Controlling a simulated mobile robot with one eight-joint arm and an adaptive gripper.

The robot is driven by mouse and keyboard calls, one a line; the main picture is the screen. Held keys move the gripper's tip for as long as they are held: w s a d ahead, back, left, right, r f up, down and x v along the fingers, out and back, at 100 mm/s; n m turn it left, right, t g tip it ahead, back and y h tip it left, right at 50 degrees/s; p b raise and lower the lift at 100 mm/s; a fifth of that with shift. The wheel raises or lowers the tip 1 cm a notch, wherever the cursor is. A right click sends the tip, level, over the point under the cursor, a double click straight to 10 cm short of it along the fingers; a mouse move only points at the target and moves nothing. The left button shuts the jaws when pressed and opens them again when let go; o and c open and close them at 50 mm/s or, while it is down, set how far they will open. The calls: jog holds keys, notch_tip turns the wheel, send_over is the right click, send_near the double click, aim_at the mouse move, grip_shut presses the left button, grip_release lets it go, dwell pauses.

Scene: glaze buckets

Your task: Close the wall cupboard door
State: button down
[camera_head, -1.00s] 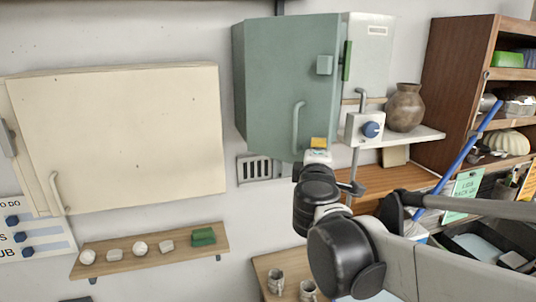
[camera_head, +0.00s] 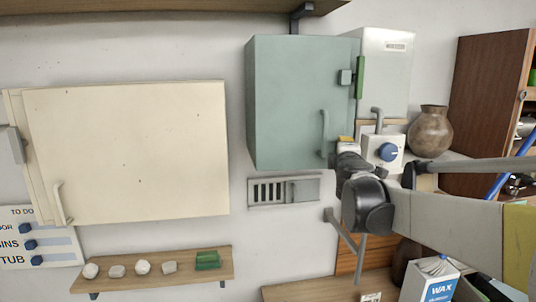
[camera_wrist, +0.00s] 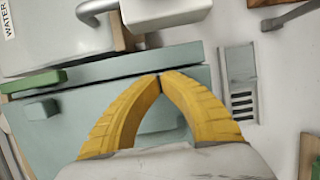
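The green wall cupboard (camera_head: 285,105) hangs at the centre of the head view, with a grey bar handle (camera_head: 324,133) low on the right of its front. A small green block (camera_head: 346,77) sits near its upper right edge. It also fills much of the wrist view (camera_wrist: 60,140). I cannot tell whether its door stands slightly open. My gripper (camera_wrist: 160,77) has yellow fingers with the tips together and nothing visible between them. It is at the cupboard's lower right corner; contact is unclear. In the head view the fingers are mostly hidden by my wrist.
A cream cupboard (camera_head: 130,150) hangs to the left. A vent (camera_head: 284,190) and a small shelf (camera_head: 150,272) are below.

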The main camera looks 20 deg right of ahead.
jog(key=shift+x, duration=1.1)
jog(key=shift+w+a, duration=0.1)
jog(key=shift+a, duration=0.05)
